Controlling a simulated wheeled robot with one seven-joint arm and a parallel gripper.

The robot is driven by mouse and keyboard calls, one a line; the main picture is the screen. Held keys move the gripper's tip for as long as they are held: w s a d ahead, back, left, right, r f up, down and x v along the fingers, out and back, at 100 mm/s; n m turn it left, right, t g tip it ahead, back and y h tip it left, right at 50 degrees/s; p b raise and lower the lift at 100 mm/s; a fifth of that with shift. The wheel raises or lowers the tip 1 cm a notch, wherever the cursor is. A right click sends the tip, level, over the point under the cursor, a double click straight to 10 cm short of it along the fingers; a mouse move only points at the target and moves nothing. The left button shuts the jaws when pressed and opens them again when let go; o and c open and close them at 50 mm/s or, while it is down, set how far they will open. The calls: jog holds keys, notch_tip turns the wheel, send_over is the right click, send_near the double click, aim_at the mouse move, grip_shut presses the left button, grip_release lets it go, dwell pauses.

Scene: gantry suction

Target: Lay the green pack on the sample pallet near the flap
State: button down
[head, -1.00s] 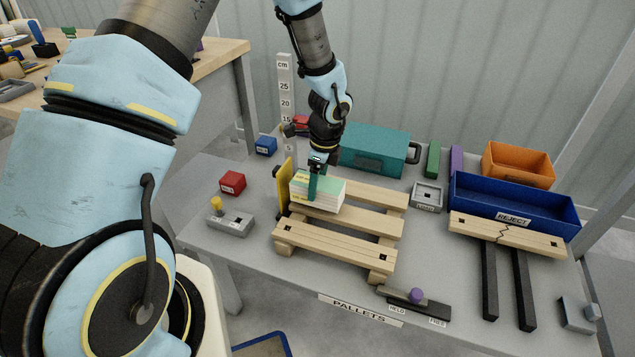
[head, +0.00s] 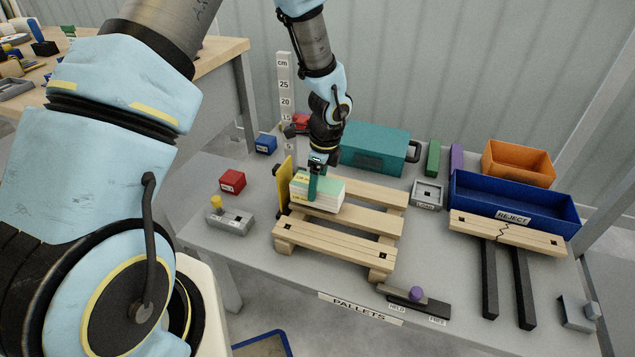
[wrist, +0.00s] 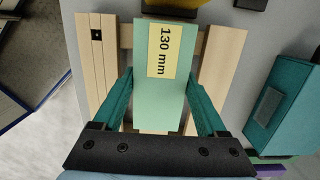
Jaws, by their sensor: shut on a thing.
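The green pack (head: 326,186) is a block with a pale green top and white layered sides, at the far left part of the wooden sample pallet (head: 345,237). In the wrist view the pack's green top (wrist: 158,95) carries a yellow "130 mm" label. My gripper (head: 313,190) has its teal fingers on both sides of the pack and is shut on it. The fingers also show in the wrist view (wrist: 158,92). The yellow flap (head: 284,186) stands upright at the pallet's left end, close beside the pack. Whether the pack's underside touches the slats is hard to tell.
A teal case (head: 375,149) stands behind the pallet. A grey box with a yellow knob (head: 231,221) and a red block (head: 232,181) sit left. A height scale (head: 286,90) stands behind.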

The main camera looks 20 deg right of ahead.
aim_at(322, 183)
jog(key=shift+f+b, duration=0.4)
jog(key=shift+f, duration=0.35)
grip_release()
jog(key=shift+r, duration=0.15)
jog(key=r, duration=0.7)
jog(key=d+r, duration=0.1)
jog(key=r, duration=0.2)
jog(key=shift+s+r+p, duration=0.3)
jog(key=shift+s, duration=0.1)
jog(key=w+a+r+n+p, duration=0.1)
jog(key=a+r+n+p, duration=0.2)
jog(key=a+r+n, duration=0.4)
jog(key=w+a+r+n+p, duration=0.2)
jog(key=a+r+n, duration=0.25)
jog(key=a, duration=0.45)
jog(key=s+a+r+n+p, duration=0.2)
jog(key=s+a+r+n, duration=0.1)
jog(key=a+n, duration=0.4)
jog(key=s+a+r+n+h+p, duration=0.1)
jog(key=s+a+r+n+p, duration=0.1)
jog(key=a+r+n, duration=0.3)
jog(key=s+a+n, duration=0.1)
jog(key=a+n, duration=0.1)
jog(key=a, duration=0.1)
jog(key=shift+r+t+p, duration=0.3)
jog(key=shift+p, duration=0.05)
